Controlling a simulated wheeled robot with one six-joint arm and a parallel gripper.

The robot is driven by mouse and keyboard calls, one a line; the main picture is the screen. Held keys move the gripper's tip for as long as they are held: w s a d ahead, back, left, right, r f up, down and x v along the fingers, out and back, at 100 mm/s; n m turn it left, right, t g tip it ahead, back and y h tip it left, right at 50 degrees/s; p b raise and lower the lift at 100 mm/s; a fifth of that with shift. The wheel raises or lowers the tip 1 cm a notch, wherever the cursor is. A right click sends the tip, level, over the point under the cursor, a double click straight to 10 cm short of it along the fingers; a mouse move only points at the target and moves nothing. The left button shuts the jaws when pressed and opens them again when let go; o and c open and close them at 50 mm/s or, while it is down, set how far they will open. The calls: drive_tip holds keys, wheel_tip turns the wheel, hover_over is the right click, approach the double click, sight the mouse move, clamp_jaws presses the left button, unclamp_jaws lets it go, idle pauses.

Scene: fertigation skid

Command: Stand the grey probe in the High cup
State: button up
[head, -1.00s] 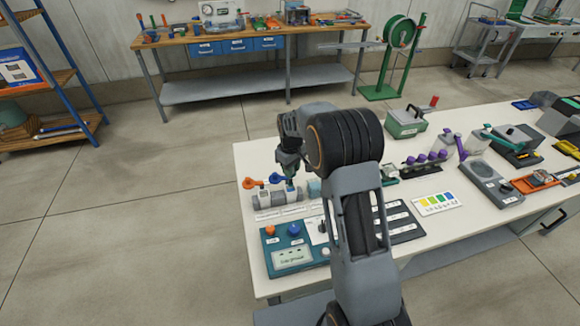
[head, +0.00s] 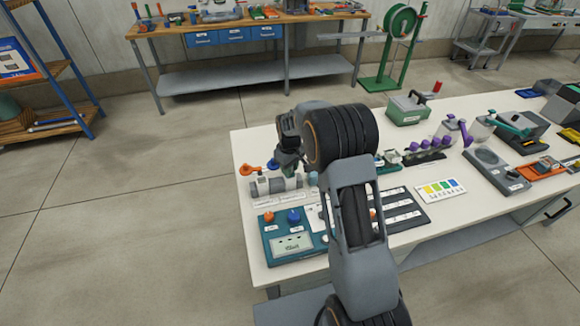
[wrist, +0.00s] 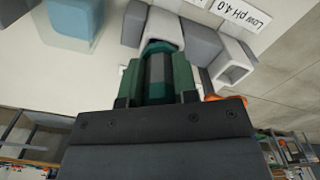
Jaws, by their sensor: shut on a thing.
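In the wrist view, my gripper (wrist: 158,82) has its green fingers shut on the grey probe (wrist: 158,70), a grey cylinder with dark green parts. Beyond its end is a row of grey and white blocks with square openings. One white cup (wrist: 236,62) stands beside a label reading "Low pH 4.0". I cannot read a High label, so I cannot tell which cup is High. In the head view, my gripper (head: 289,164) is at the row of cups (head: 272,186) near the table's left end. The probe and its tip are hidden there by my arm.
Orange (head: 251,170) and blue (head: 273,164) handled items stand by the row. A pale blue block (wrist: 73,20) is to its side. A teal meter panel (head: 290,238) with knobs lies in front. Purple-topped items (head: 426,145) and a green box (head: 407,108) stand further right.

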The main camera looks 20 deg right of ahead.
drive_tip(key=o, duration=1.1)
drive_tip(key=shift+c, duration=0.2)
drive_tip(key=shift+r, duration=0.15)
drive_tip(key=shift+r+p, duration=2.35)
drive_tip(key=shift+r, duration=1.05)
